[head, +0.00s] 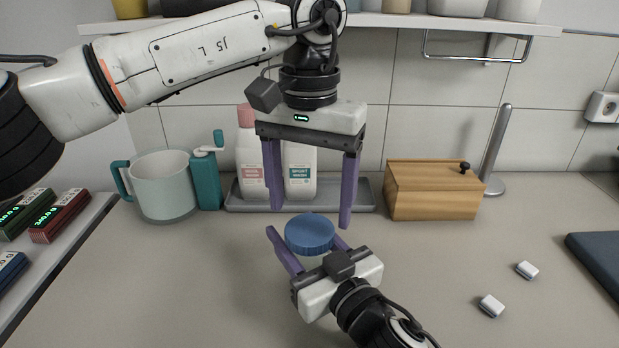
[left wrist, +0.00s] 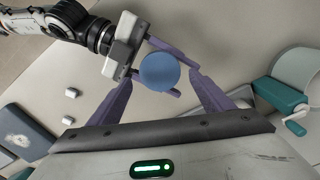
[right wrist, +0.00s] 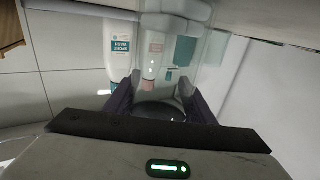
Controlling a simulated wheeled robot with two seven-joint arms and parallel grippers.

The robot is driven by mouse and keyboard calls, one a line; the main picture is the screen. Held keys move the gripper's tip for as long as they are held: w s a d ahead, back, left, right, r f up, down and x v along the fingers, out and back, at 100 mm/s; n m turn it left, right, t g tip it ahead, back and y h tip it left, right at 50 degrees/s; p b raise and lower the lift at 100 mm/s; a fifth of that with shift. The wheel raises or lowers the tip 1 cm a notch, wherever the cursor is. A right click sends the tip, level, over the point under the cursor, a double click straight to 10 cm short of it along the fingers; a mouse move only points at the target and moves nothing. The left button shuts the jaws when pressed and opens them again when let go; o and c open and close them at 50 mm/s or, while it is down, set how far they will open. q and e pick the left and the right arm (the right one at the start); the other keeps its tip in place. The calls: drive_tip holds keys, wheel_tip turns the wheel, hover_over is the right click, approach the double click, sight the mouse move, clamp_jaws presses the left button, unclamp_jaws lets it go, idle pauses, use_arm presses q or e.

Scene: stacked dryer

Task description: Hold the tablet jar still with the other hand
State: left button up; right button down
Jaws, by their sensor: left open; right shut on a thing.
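The tablet jar shows its round blue lid (head: 310,232) in the head view, and the lid also shows in the left wrist view (left wrist: 159,71). Its clear body (right wrist: 162,95) stands between my right fingers in the right wrist view. My right gripper (head: 305,238) is shut on the jar from the front, below the lid. My left gripper (head: 311,215) points down above and just behind the lid, open, with its fingers spread wider than the lid. I see no left finger clearly touching the lid. Most of the jar body is hidden in the head view.
Two white tablets (head: 491,306) (head: 527,270) lie on the counter at right. Behind are a pale mug (head: 165,186), bottles on a grey tray (head: 350,190) and a wooden box (head: 432,190). A shelf (head: 450,24) hangs above. The front right counter is mostly clear.

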sight(310, 229)
use_arm(q)
drive_tip(key=shift+f, duration=2.1)
drive_tip(key=shift+c, duration=0.3)
